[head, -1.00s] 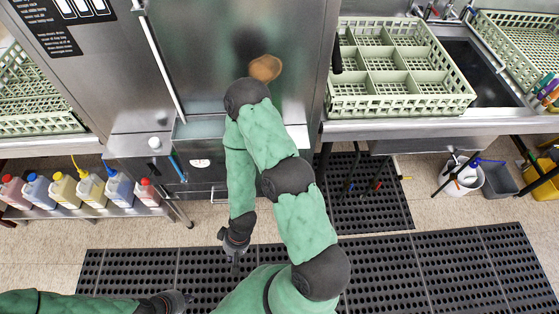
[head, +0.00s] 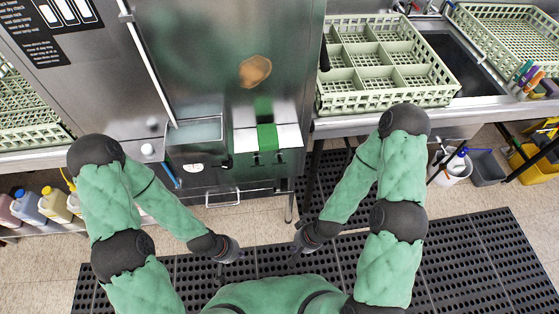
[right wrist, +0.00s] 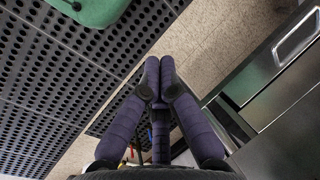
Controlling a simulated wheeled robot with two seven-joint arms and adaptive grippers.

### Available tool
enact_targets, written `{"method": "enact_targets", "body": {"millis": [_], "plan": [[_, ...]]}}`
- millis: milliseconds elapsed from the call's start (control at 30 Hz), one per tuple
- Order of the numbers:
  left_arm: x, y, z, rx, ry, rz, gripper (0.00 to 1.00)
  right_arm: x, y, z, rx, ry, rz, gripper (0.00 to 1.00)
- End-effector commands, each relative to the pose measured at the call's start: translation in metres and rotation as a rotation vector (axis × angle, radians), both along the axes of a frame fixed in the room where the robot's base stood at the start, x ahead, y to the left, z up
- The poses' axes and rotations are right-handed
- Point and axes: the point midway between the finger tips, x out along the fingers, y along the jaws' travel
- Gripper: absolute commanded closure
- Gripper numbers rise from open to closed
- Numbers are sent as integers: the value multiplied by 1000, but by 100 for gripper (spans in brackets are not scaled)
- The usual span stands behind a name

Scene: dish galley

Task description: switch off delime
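The steel dish machine (head: 215,55) stands ahead in the head view, with a dark label panel (head: 60,20) at its upper left. A round white knob (head: 147,150) sits on its lower left front, and a small white dial or label (head: 193,167) is lower down. I cannot make out any marking that says delime. My left gripper (head: 219,272) hangs low over the floor mat, apart from the machine; its fingers are too small to judge. My right gripper (head: 292,260) also hangs low and apart. In the right wrist view its purple fingers (right wrist: 160,77) meet at the tips, with nothing between them.
A green dish rack (head: 385,90) stands on the steel counter at the right, beside a sink. Coloured jugs (head: 52,205) stand on a low shelf at left. The dark perforated mat (head: 460,250) is clear.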

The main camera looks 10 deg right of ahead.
Motion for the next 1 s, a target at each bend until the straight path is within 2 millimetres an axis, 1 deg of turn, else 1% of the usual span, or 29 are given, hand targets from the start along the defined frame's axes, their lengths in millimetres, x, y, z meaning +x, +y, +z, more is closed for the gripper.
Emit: {"method": "enact_targets", "body": {"millis": [267, 367, 467, 567, 600, 667, 700, 767, 800, 867, 900, 967, 1000], "plan": [[0, 0, 0, 0, 0, 1, 100, 0, 0, 0, 0, -1, 0, 100], [0, 0, 1, 0, 0, 1, 100, 10, 2, 2, -12, -28, -16, 100], [0, 0, 5, 0, 0, 0, 100, 35, 10, 7, -46, -109, -59, 100], [0, 0, 10, 0, 0, 0, 100, 74, 22, 21, -96, -252, -139, 100], [0, 0, 12, 0, -1, 0, 100, 92, 27, 30, -117, -325, -180, 100], [0, 0, 16, 0, -1, 0, 100, 117, 37, 48, -145, -443, -243, 100], [0, 0, 18, 0, -1, 0, 100, 132, 43, 61, -160, -523, -287, 100], [0, 0, 21, 0, -1, 0, 100, 151, 51, 84, -176, -645, -351, 100], [0, 0, 23, 0, -1, 0, 100, 160, 57, 100, -182, -727, -390, 100], [0, 0, 26, 0, -1, 0, 100, 170, 65, 126, -189, -846, -448, 100], [0, 0, 28, 0, -1, 0, 100, 173, 70, 143, -188, -921, -483, 100], [0, 0, 30, 0, -1, 0, 100, 175, 76, 166, -186, -1023, -530, 100], [0, 0, 32, 0, -1, 0, 100, 174, 79, 181, -183, -1085, -558, 100]]}}
